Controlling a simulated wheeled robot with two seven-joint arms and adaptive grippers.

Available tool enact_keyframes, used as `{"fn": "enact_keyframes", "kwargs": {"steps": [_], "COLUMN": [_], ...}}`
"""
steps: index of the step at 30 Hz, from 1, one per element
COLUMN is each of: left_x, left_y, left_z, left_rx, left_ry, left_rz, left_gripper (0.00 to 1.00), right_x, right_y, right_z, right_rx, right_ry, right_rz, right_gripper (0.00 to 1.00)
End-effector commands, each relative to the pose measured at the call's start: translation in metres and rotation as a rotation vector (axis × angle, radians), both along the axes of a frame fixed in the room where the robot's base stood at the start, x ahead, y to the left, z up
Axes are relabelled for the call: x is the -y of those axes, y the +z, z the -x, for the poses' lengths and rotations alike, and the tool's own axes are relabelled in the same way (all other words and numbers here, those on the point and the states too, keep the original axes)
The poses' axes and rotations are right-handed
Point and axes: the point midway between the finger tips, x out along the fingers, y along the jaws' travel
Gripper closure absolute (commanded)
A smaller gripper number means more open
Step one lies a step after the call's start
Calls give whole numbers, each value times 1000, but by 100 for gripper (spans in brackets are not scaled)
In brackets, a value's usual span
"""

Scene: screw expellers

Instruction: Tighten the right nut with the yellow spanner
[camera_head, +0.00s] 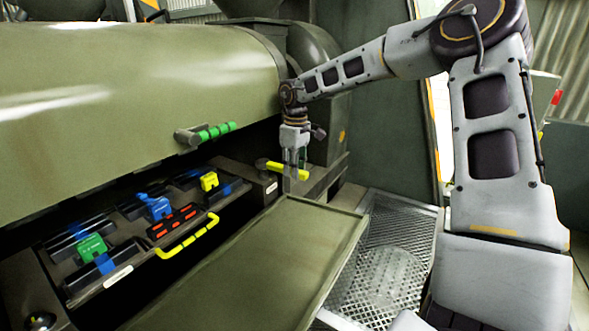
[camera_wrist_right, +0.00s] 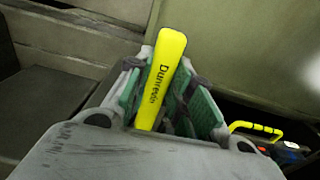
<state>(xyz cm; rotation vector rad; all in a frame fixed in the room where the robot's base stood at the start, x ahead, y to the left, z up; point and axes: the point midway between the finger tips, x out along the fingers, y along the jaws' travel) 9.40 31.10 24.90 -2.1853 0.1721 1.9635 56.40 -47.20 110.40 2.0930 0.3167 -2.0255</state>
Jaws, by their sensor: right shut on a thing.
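The yellow spanner (camera_head: 275,166) lies about level at the right end of the dark ledge beneath the big green housing. My right gripper (camera_head: 294,172) reaches down from above and is shut on its handle. In the right wrist view the yellow handle (camera_wrist_right: 163,72), with dark lettering, sits between the green-lined fingers (camera_wrist_right: 160,100). The spanner's left end is by a small dark round part at the ledge; whether its head is around the right nut cannot be told. The nut itself is not clear in either view. My left gripper is not in view.
A toolbox tray with a yellow handle (camera_head: 188,238) holds blue, green, yellow and red items on the left. A green-gripped lever (camera_head: 215,131) sticks out of the housing (camera_head: 130,85). A green flat panel (camera_head: 265,265) lies in front; metal grating (camera_head: 385,265) is to its right.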

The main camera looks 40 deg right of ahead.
Motion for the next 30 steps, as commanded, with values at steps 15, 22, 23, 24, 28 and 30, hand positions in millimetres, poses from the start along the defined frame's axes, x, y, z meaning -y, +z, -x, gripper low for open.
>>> {"fn": "enact_keyframes", "kwargs": {"steps": [15, 22, 23, 24, 28, 30], "left_x": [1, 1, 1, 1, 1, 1], "left_y": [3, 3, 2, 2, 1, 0], "left_z": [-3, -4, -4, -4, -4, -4], "left_rx": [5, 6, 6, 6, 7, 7], "left_ry": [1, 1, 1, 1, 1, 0], "left_rz": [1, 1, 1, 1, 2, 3], "left_gripper": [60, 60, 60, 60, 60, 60], "right_x": [0, 0, 0, 0, 2, 3], "right_y": [6, 6, 6, 6, 7, 8], "right_z": [0, 0, 1, 1, 6, 9], "right_rx": [1, 1, 1, 1, 1, 2], "right_ry": [0, 0, 0, 0, 0, 1], "right_rz": [0, 0, 0, 0, 0, -1], "right_gripper": [100, 100, 100, 100, 100, 100]}}
